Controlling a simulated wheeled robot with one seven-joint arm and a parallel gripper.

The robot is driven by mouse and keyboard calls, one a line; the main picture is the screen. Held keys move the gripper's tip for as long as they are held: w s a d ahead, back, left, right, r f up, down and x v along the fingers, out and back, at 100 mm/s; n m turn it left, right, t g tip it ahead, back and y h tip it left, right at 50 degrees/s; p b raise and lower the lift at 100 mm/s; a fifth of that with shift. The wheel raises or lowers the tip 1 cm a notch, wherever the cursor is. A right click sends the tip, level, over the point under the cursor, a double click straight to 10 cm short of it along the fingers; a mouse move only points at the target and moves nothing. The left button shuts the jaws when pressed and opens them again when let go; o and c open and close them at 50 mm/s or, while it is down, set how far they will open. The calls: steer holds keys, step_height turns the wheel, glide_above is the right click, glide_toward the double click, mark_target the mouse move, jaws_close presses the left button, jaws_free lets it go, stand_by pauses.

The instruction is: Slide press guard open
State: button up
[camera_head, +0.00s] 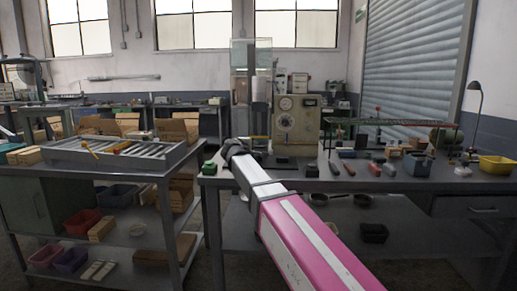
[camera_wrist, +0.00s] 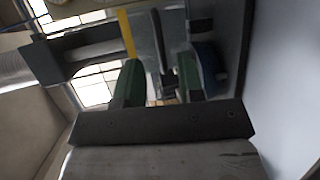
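The press (camera_head: 297,118) is a beige machine with round dials, standing on the workbench at the centre of the head view. A tall, clear guard panel (camera_head: 243,58) stands at its left, with a yellow strip (camera_head: 257,137) low down near my gripper. My gripper (camera_head: 234,148) is at the end of my arm, in front of the press's left side; its fingertips are hard to make out there. In the wrist view my gripper (camera_wrist: 158,78) shows two green-padded fingers apart, with nothing clearly held between them. A yellow strip (camera_wrist: 126,34) and grey metal parts lie beyond the fingers. Contact cannot be told.
A table with a roller tray (camera_head: 120,152) stands left, with bins and boxes on its lower shelf. A small green block (camera_head: 209,168) sits at the bench's left corner. Tools, a blue-grey bin (camera_head: 417,165) and a yellow bin (camera_head: 497,166) fill the bench's right side.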

steer(key=x, duration=0.6)
jaws_close()
